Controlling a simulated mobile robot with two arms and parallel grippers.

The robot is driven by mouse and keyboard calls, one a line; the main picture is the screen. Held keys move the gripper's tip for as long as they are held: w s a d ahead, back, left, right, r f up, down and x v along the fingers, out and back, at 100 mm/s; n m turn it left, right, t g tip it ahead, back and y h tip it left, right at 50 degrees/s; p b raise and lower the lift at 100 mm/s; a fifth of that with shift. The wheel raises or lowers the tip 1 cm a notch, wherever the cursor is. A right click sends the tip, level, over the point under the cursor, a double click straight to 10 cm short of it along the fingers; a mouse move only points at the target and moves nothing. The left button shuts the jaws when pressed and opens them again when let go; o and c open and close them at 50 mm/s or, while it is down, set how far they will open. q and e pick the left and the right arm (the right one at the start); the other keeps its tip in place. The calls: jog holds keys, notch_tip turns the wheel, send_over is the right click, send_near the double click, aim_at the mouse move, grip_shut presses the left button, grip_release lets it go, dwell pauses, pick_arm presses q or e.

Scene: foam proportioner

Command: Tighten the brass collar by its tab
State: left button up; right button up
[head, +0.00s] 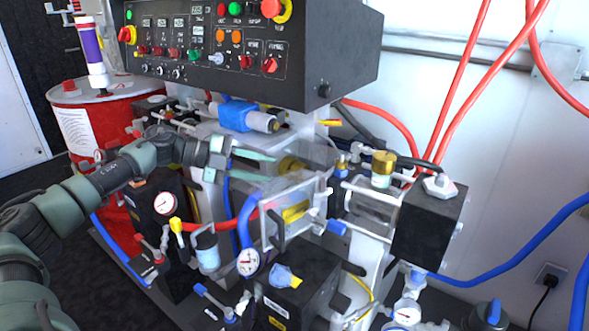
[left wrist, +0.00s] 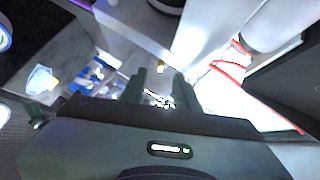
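My left gripper (head: 272,170) reaches in from the left in the head view. Its two pale green fingers are apart, with nothing seen between them. A short round brass part (head: 291,165), which looks like the brass collar, is just beyond the fingertips, and I see no clear contact. Its tab cannot be made out. In the left wrist view the fingers (left wrist: 159,76) are also apart, with a small yellowish spot beyond the tips. Glare blurs that view. My right gripper is not in view.
A clear box (head: 312,205) stands just below and right of the fingertips. A brass cap (head: 384,163) is further right. The black control panel (head: 225,50) overhangs the area above. Red hoses (head: 465,85), a blue hose (head: 500,262) and gauges crowd the surroundings.

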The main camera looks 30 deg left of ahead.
pick_arm(q)
jog(key=x, duration=0.6)
jog(key=shift+w+d, duration=0.1)
jog(key=shift+d, duration=0.2)
grip_shut()
